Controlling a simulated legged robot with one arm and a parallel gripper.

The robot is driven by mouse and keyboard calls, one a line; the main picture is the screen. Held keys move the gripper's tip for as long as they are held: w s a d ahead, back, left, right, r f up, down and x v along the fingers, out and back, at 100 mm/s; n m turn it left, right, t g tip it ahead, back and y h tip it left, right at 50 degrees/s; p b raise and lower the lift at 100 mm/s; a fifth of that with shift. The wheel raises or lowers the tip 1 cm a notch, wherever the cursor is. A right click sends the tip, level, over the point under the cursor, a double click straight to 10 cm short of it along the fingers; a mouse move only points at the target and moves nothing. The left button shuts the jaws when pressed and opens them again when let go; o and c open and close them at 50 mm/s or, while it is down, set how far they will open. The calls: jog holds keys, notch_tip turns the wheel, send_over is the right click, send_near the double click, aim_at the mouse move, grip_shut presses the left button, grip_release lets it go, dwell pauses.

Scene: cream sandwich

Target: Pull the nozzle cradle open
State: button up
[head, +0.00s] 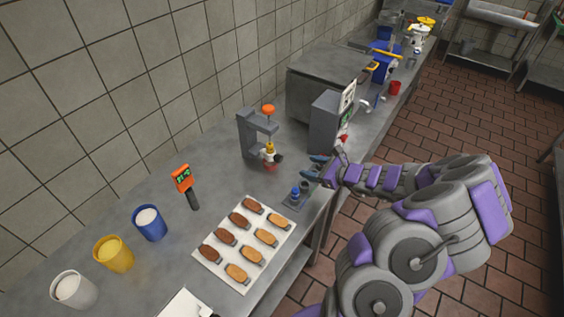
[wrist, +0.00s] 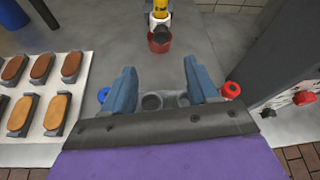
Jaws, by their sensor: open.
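The nozzle cradle seems to be a small grey holder (head: 292,204) near the table's front edge, beside the tray, with a blue nozzle (head: 295,191) on it. In the wrist view, grey parts with round openings (wrist: 152,101) show between my fingers. A blue ring (wrist: 103,95) is left of them and a red ring (wrist: 232,89) right. My gripper (head: 318,168) is open, with blue fingers (wrist: 160,68) spread apart and nothing held between the tips. The gripper body hides the lower part of these grey parts. I cannot tell whether the fingers touch them.
A grey dispenser stand (head: 245,135) with an orange knob and red cup (wrist: 159,43) stands behind. A white tray of biscuits (head: 222,269) lies left. A grey machine (head: 322,122) with a red knob (wrist: 304,98) stands right. Bare counter separates the gripper from the stand.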

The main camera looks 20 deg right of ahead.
aim_at(281, 159)
jog(key=b+x, duration=0.3)
jog(key=x, duration=0.9)
jog(key=shift+w+f, duration=0.2)
jog(key=shift+w, duration=0.05)
jog(key=shift+w+a+f, duration=0.1)
jog(key=shift+w+a, duration=0.05)
jog(key=shift+w, duration=0.4)
grip_shut()
